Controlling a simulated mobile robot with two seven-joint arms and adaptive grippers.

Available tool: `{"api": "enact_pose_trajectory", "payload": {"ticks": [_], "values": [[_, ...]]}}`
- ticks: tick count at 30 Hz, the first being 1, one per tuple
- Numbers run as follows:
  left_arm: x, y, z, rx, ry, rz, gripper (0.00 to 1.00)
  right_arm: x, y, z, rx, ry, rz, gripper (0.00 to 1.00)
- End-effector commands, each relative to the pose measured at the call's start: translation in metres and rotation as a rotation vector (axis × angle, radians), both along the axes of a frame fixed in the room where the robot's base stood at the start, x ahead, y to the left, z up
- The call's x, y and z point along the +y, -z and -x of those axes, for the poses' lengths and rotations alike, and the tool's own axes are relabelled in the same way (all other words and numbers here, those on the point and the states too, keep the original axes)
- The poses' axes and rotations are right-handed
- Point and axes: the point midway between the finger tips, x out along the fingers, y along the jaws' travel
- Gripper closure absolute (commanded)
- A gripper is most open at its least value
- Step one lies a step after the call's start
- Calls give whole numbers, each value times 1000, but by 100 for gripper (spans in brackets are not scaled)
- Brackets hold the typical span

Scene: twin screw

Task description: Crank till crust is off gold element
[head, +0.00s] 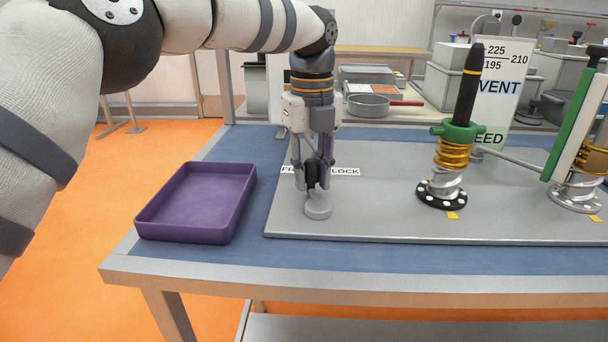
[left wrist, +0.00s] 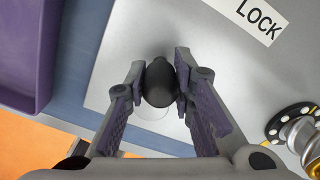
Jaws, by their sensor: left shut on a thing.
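My left gripper (head: 311,172) points straight down and is shut on a black knob (left wrist: 160,84), with one finger on each side. The knob stands over a round grey base (head: 317,206) on the grey board. To the right, a gold coil (head: 453,152) sits around an upright silver screw (head: 446,186) with a black dotted ring at its foot. A green collar (head: 458,131) with a black handle (head: 468,85) tops it. A second gold coil (head: 592,160) stands at the right edge, partly behind a green and white bar (head: 577,118). I cannot make out a crust.
A purple tray (head: 190,236) lies left of the grey board (head: 370,222) on the blue-topped table. A label ending in LOCK (head: 345,171) is behind the knob. A sign (head: 503,85) with numbers and VENT stands behind the first screw. A grey rod (head: 513,160) runs between the screws.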

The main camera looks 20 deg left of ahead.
Motion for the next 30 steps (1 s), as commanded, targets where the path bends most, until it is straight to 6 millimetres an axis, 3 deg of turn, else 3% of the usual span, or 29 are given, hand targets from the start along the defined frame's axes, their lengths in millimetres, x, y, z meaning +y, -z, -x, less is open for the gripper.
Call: {"api": "enact_pose_trajectory", "payload": {"ticks": [15, 30], "values": [[-20, 3, -5, 10, 370, 2, 100, 0, 6, 6, 20, -1, 0, 100], [-24, 3, -5, 12, 466, 2, 100, 0, 7, 7, 23, -1, 0, 100]]}}
